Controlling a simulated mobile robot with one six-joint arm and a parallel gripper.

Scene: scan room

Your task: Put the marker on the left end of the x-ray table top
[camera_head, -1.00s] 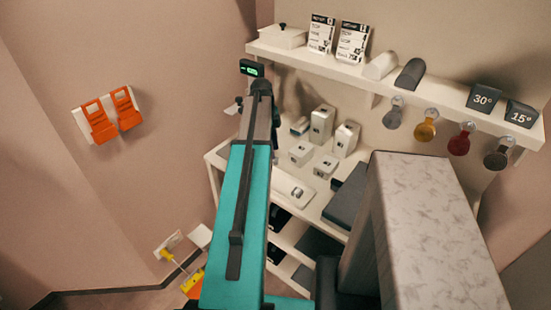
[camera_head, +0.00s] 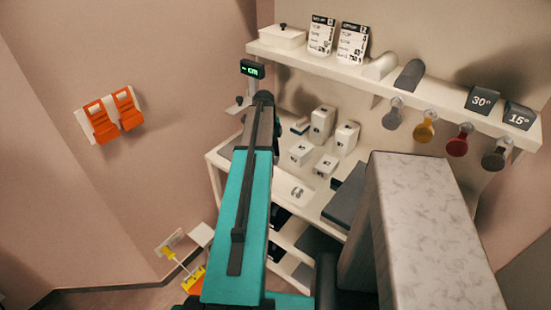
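I cannot pick out the marker for certain in the head view. Several small white labelled boxes (camera_head: 321,124) stand on a white cart (camera_head: 318,206), and a small pale piece with dark marks (camera_head: 297,192) lies near its front. I cannot make out what that piece is. My teal arm link rises through the middle and hides part of the cart. My gripper is not visible.
A white wall shelf (camera_head: 441,93) holds a lidded box (camera_head: 282,36), cards, and dark wedges (camera_head: 483,100); round coloured pieces (camera_head: 425,127) hang below. A small green display (camera_head: 252,68) stands behind my arm. Orange holders (camera_head: 114,115) are on the left wall.

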